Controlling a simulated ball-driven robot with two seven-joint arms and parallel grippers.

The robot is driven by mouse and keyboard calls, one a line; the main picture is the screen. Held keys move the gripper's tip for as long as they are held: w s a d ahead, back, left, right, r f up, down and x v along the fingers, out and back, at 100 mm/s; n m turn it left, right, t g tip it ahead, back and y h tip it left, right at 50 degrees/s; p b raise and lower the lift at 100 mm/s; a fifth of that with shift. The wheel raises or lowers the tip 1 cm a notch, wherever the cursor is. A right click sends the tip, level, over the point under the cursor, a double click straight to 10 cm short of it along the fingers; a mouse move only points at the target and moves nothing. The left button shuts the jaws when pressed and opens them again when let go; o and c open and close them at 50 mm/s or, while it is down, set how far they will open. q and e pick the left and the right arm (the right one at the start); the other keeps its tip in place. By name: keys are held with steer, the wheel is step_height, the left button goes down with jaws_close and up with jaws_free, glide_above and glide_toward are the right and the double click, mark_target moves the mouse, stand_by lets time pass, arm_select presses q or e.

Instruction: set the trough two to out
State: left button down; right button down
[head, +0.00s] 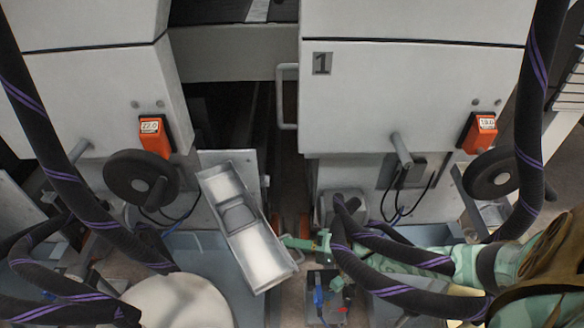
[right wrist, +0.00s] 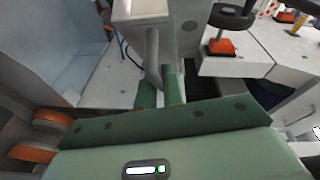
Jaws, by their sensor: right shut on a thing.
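A long silver metal trough (head: 262,256) lies slanted in the middle of the head view, its upper end by the left machine and its lower end toward my right gripper. My right gripper (head: 291,241) reaches in from the right, at the trough's lower right side. In the right wrist view, the green fingers of the right gripper (right wrist: 161,88) are shut on a grey bent handle (right wrist: 153,58), just below a pale metal box-like end (right wrist: 143,10), probably the trough. I cannot see a number on the trough. My left gripper is not in view.
A white machine marked 1 (head: 400,100) stands right and another white machine (head: 90,90) left, with a dark gap between. Black handwheels (head: 140,178) and orange displays (head: 156,135) are on their fronts. Thick dark hoses cross both sides. A blue-grey bin (head: 215,262) is under the trough.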

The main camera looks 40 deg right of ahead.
steer(key=shift+d, duration=0.3)
steer(key=shift+d, duration=0.1)
steer(key=c, duration=1.8)
jaws_free()
steer(key=shift+d+f, duration=0.1)
steer(key=shift+d, duration=0.05)
steer(key=shift+a, duration=0.2)
